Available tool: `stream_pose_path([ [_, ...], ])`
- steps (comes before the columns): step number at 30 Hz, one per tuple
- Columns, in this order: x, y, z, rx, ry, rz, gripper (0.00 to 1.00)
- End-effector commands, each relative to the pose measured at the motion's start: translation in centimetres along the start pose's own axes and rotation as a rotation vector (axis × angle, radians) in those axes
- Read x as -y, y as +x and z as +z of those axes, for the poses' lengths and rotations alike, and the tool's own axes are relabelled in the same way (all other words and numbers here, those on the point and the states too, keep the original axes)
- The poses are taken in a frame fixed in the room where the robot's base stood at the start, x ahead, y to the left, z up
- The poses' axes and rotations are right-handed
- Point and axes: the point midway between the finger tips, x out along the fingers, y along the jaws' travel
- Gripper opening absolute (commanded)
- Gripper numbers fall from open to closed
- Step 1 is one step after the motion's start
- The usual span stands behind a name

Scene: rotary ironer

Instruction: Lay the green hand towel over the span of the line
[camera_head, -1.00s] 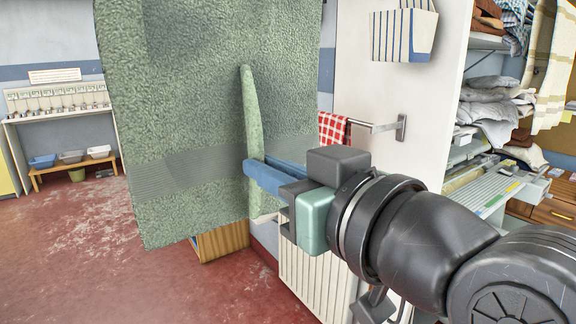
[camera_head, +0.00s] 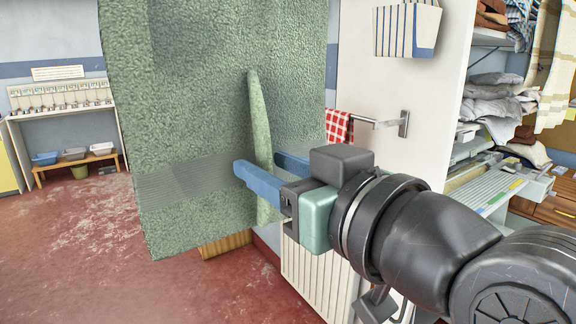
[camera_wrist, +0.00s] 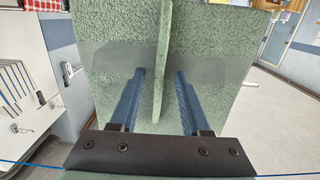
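The green hand towel (camera_head: 200,90) hangs as a large sheet in front of my gripper, with a paler band across its lower part. A narrow upright fold stands out from its near face. My gripper (camera_head: 259,164) is open, with its blue fingers apart on either side of this fold. In the wrist view the towel (camera_wrist: 115,30) fills the middle, and its fold stands between the fingers (camera_wrist: 159,74) with gaps on both sides. The towel's top edge is outside the head view, so what bears it is hidden there. A thin blue line (camera_wrist: 30,163) crosses the bottom of the wrist view.
A white panel (camera_head: 385,90) right of the towel carries a striped pocket (camera_head: 405,30) and a rail (camera_head: 380,123) with a red checked cloth (camera_head: 338,126). Shelves of linen (camera_head: 495,100) stand at the right. Open red floor (camera_head: 80,240) lies at the left.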

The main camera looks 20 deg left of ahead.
Motion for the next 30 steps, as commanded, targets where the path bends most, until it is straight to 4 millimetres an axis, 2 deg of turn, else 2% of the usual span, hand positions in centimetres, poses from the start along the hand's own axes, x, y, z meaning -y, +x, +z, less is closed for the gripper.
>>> stream_pose_path([
  [8,0.0,-0.1,0.1,0.003,0.001,0.000,0.47],
  [11,-0.1,-0.8,0.1,0.002,0.001,0.003,0.47],
  [14,-0.1,-2.3,0.1,0.000,0.000,0.005,0.47],
  [24,-0.1,-9.7,0.1,0.000,-0.001,0.005,0.47],
  [30,-0.1,-12.3,0.0,0.000,0.000,0.002,0.47],
])
